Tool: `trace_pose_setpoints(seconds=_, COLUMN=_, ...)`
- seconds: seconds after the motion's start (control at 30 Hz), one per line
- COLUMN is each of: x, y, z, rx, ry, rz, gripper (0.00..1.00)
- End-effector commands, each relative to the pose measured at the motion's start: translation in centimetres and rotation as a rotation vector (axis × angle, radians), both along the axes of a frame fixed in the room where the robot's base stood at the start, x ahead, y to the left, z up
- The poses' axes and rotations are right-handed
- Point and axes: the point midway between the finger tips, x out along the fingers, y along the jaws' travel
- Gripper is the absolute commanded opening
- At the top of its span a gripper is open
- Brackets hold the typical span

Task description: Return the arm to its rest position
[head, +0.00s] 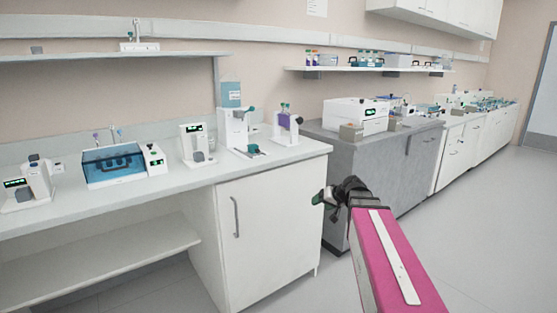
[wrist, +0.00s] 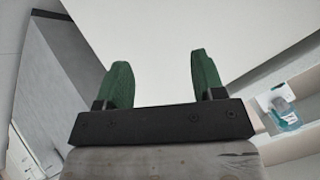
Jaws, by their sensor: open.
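My gripper (head: 324,198) is at the end of my pink arm in the head view, in front of the white cabinet and below bench-top height. In the wrist view my gripper (wrist: 157,78) shows two green fingers standing well apart, with nothing between them. The fingers face a plain pale surface, and I see no contact with it.
The white bench (head: 190,181) carries several small devices and a blue-lidded box (head: 113,165). A grey cabinet (head: 385,165) stands to the right of my gripper, with a white device (head: 355,115) on top. Open floor (head: 480,220) lies at the right.

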Motion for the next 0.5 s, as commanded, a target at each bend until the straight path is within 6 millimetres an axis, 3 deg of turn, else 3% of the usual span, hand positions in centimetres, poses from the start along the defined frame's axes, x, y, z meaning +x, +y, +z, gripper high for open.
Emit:
trace_pose_setpoints(seconds=0.03, x=-2.1, y=0.6, z=-2.7, rx=-0.043, ry=0.070, rz=0.004, gripper=0.62)
trace_pose_setpoints(seconds=0.2, x=-8.2, y=1.0, z=-10.2, rx=-0.215, ry=0.297, rz=-0.008, gripper=0.62)
trace_pose_setpoints(seconds=0.3, x=-11.8, y=0.6, z=-13.8, rx=-0.327, ry=0.414, rz=-0.026, gripper=0.62)
trace_pose_setpoints(seconds=0.5, x=-17.1, y=-0.5, z=-17.9, rx=-0.506, ry=0.564, rz=-0.065, gripper=0.62)
